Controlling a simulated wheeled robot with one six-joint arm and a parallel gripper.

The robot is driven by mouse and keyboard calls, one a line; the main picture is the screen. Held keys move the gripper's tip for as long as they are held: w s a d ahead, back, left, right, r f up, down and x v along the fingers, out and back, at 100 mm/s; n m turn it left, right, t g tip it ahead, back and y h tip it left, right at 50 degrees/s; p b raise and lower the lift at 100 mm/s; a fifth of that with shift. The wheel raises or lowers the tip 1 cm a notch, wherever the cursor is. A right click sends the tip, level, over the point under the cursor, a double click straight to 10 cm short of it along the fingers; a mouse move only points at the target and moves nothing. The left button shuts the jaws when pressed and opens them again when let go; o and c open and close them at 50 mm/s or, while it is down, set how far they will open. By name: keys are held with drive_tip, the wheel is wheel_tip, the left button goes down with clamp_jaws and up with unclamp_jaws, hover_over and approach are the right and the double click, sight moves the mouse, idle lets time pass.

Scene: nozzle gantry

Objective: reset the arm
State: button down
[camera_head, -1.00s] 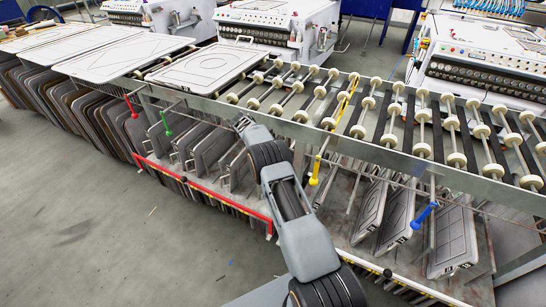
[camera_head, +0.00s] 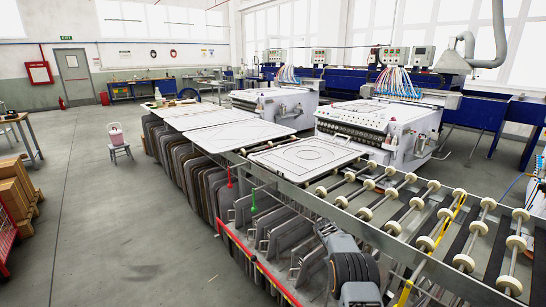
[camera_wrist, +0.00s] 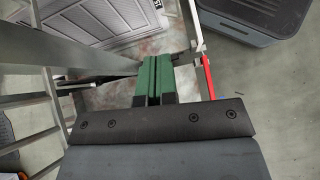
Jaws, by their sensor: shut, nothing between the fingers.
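In the wrist view, my gripper (camera_wrist: 154,72) is shut, its green fingers pressed side by side with nothing between them. It points into the rack's lower space, between a wide grey beam on the left and a red bar (camera_wrist: 208,76) on the right. In the head view, my arm (camera_head: 350,268) stands at the lower right, against the front of the roller rack (camera_head: 385,238). The gripper itself is hidden there.
Grey panels (camera_head: 290,233) hang below the rack, near a red handle (camera_head: 229,182) and a green handle (camera_head: 254,207). A framed panel (camera_wrist: 100,20) lies ahead of the fingers. A stool (camera_head: 120,150) stands farther left; open floor lies between.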

drive_tip(key=s+a+r+m+t+y+p, duration=0.2)
drive_tip(key=s+a+r+t, duration=0.2)
drive_tip(key=s+r, duration=0.4)
drive_tip(key=s+a+r+m+t+y+p, duration=0.1)
drive_tip(key=s+a+r+t+p, duration=0.2)
drive_tip(key=s+r, duration=0.6)
drive_tip(key=s+a+r+m+t+y+p, duration=0.2)
drive_tip(key=s+a+r, duration=0.4)
drive_tip(key=s+r, duration=0.3)
wheel_tip(320, 180, up, 4)
drive_tip(key=t+p, duration=0.1)
drive_tip(key=t, duration=0.1)
drive_tip(key=shift+m+t+y, duration=0.3)
drive_tip(key=shift+t, duration=0.1)
